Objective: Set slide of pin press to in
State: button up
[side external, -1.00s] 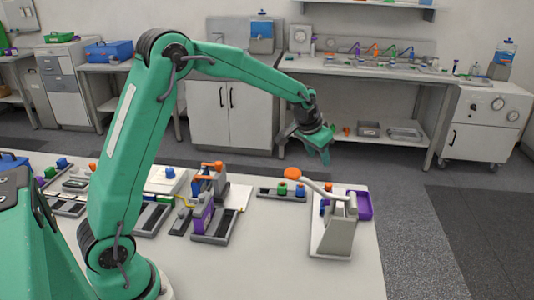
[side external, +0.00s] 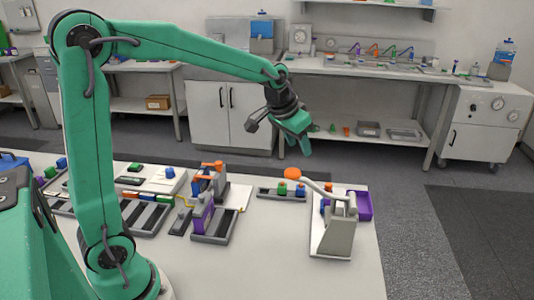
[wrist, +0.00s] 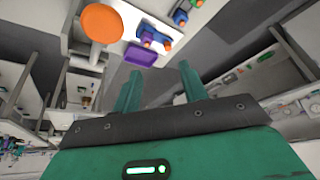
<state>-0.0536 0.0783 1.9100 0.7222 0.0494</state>
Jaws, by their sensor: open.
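A grey press with a long lever and an orange round knob, which looks like the pin press (side external: 336,232), stands at the right end of the white table. A purple tray-like part (side external: 362,205), possibly its slide, sticks out at its right side. I cannot tell its exact position on the press. In the wrist view the orange knob (wrist: 101,23) and the purple part (wrist: 141,55) show beyond the fingers. My gripper (side external: 295,150) is open and empty, in the air above and behind the press, touching nothing. Its two green fingers (wrist: 159,85) stand apart in the wrist view.
A grey rack (side external: 281,194) with green-topped and blue-topped pieces lies just left of the press. A purple and grey device with orange parts (side external: 203,212) stands farther left. Trays and small blocks fill the table's left side. The table's front right is bare.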

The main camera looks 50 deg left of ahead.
jog(key=s+d+r, duration=0.1)
jog(key=s+r, duration=0.2)
jog(key=s, duration=0.6)
jog(key=shift+d, duration=0.15)
dwell(0.4)
jog(key=w+a+f+g, duration=0.1)
jog(key=w+f+g, duration=0.15)
jog(key=w, duration=1.15)
jog(key=w+f, duration=0.3)
jog(key=f, duration=0.1)
jog(key=w+a+f+g, duration=0.1)
jog(key=w+f, duration=0.3)
jog(key=w+a+f+g, duration=0.1)
jog(key=w+f, duration=0.2)
jog(key=f, duration=0.1)
jog(key=shift+w+f, duration=0.15)
jog(key=shift+w, duration=0.2)
jog(key=shift+w+f+g, duration=0.2)
jog(key=shift+f+g, duration=0.05)
jog(key=shift+f, duration=0.15)
